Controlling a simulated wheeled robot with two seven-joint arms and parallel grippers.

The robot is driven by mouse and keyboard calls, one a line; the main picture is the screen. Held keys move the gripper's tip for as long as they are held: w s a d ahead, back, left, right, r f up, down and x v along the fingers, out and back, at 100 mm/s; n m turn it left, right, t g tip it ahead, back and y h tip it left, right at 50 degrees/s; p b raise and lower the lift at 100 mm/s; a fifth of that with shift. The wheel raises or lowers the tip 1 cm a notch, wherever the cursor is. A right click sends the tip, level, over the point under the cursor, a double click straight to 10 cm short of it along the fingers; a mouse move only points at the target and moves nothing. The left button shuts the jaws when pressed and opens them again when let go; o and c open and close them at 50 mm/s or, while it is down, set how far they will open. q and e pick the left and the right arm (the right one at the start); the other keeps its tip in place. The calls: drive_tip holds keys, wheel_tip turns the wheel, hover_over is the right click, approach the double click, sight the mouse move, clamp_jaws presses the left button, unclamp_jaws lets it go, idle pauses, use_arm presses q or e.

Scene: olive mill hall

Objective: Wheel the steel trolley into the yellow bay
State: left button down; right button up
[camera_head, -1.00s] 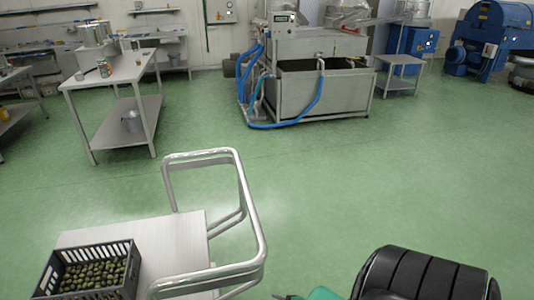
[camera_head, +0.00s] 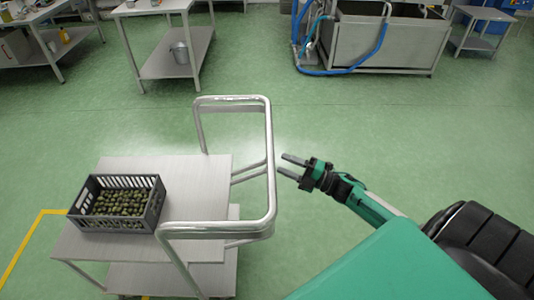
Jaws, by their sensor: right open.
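The steel trolley (camera_head: 195,250) stands at the lower left in the head view, with a flat top, a lower shelf and a tubular push handle (camera_head: 270,165) on its right side. A dark crate of olives (camera_head: 160,205) sits on its top. My right gripper (camera_head: 283,164) is open, its two fingers pointing left at the handle's right-hand bar. It is close to the bar; I cannot tell whether they touch. A yellow floor line (camera_head: 22,255) shows left of the trolley and partly behind it; most of the bay is hidden or out of frame. My left gripper is not in view.
A steel table (camera_head: 165,65) with a bucket (camera_head: 180,55) on its lower shelf stands beyond the trolley. A steel tank (camera_head: 390,42) with blue hoses stands at the back right. Green floor between them and the trolley is clear.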

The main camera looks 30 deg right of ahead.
sight(271, 158)
drive_tip(key=p+x, duration=0.1)
drive_tip(key=x, duration=0.5)
drive_tip(key=shift+s+r, duration=0.1)
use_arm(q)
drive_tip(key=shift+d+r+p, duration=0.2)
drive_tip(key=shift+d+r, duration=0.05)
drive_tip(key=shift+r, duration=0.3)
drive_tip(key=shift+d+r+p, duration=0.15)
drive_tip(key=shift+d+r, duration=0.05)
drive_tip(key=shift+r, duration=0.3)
use_arm(e)
drive_tip(key=shift+x, duration=0.85)
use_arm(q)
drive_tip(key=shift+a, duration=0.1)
use_arm(e)
clamp_jaws()
